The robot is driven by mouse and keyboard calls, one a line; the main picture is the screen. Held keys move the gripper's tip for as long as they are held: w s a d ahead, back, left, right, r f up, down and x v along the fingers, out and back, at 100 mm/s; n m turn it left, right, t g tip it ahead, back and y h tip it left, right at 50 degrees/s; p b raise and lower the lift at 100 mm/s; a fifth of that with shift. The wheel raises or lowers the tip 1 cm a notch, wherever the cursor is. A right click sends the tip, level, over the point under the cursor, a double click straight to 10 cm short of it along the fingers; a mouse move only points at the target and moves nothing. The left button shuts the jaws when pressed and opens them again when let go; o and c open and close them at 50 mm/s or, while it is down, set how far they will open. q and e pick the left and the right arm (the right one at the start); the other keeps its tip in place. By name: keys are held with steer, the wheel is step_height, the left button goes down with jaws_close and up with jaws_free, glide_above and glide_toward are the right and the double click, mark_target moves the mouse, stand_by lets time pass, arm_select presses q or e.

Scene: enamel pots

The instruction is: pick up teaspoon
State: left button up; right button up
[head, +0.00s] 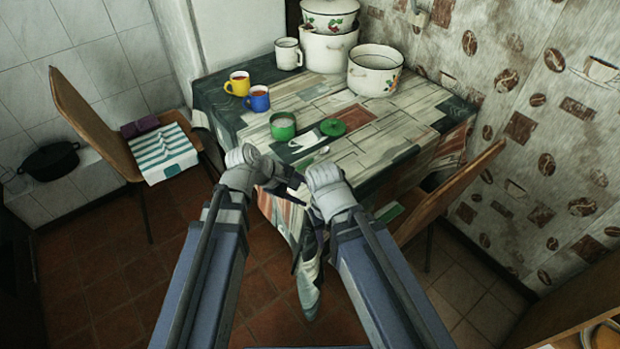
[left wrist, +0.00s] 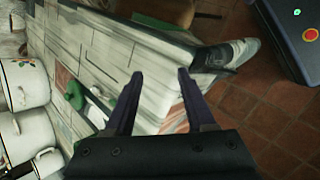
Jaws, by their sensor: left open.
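A thin pale shape that looks like the teaspoon (head: 313,159) lies on the patterned tablecloth near the table's front edge, just beyond my arms; it is small and hard to make out. My left gripper (head: 290,178) is over the near table edge, a little short of that shape. In the left wrist view its two dark fingers (left wrist: 158,98) stand apart with nothing held between them. I cannot pick out the spoon clearly in that view. My right wrist is just right of the left gripper; its jaws are mostly hidden.
Yellow (head: 238,84) and blue (head: 257,98) mugs are at left, a white mug (head: 288,54) and enamel pots (head: 375,72) behind. Chairs flank the table (head: 395,145).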

mark_target(309, 160)
arm_select(q)
steer(key=w+n+t+b, duration=0.1)
steer(key=w+n, duration=0.1)
steer(key=w+a+f+n+t+h+b, duration=0.1)
steer(key=w+n, duration=0.1)
steer(key=n, duration=0.1)
steer(key=w+f+n+h+b, duration=0.1)
steer(key=n+b, duration=0.1)
steer(key=shift+w+a+f+t, duration=0.1)
steer(key=shift+w+a+t, duration=0.3)
steer(key=w+a+n+t+b, duration=0.1)
steer(key=n, duration=0.1)
steer(key=w+a+n+h+b, duration=0.1)
steer(key=n, duration=0.1)
steer(key=w+r+n+t+b, duration=0.1)
steer(key=w+n, duration=0.1)
steer(key=shift+a+t, duration=0.3)
steer(key=shift+a, duration=0.1)
steer(key=shift+w+a+r+n+t, duration=0.3)
steer(key=shift+n+t, duration=0.1)
steer(key=shift+n, duration=0.4)
steer(key=shift+s+f+b+x, duration=0.15)
steer(key=shift+b+x, duration=0.8)
steer(key=shift+x, duration=1.05)
steer(key=shift+s+f+b+x, duration=0.1)
steer(key=shift+b+x, duration=0.8)
steer(key=shift+x, duration=1.1)
steer(key=shift+r, duration=0.1)
arm_select(e)
step_height(309, 160, down, 13)
